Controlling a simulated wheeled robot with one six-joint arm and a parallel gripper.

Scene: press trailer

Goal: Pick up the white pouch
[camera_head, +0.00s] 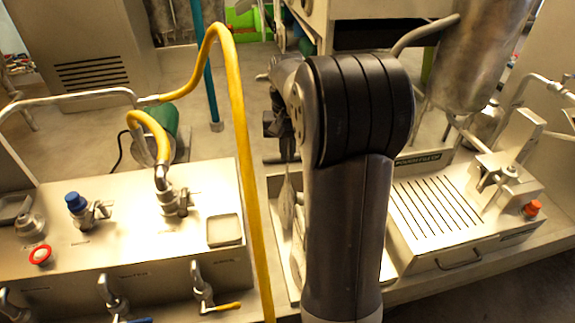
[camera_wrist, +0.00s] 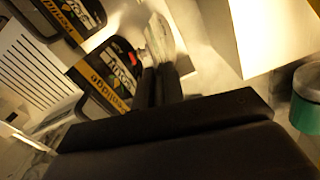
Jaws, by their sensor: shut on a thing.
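The white pouch (camera_head: 286,207) hangs below my gripper (camera_head: 284,155) in the head view, seen nearly edge-on over a pale tray-like area. My arm hides part of the space to its right. In the wrist view my gripper's two dark fingers (camera_wrist: 161,84) are close together. A whitish, shiny strip of the pouch (camera_wrist: 160,38) shows just past their tips. My gripper is shut on the pouch.
Black panels with yellow bands and lettering (camera_wrist: 113,76) lie beside the fingers in the wrist view. A slatted metal bench (camera_head: 440,212) stands right of my arm. A yellow hose (camera_head: 240,110) and a valve bench (camera_head: 130,240) stand left. A green cup-like thing (camera_wrist: 306,112) is at right.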

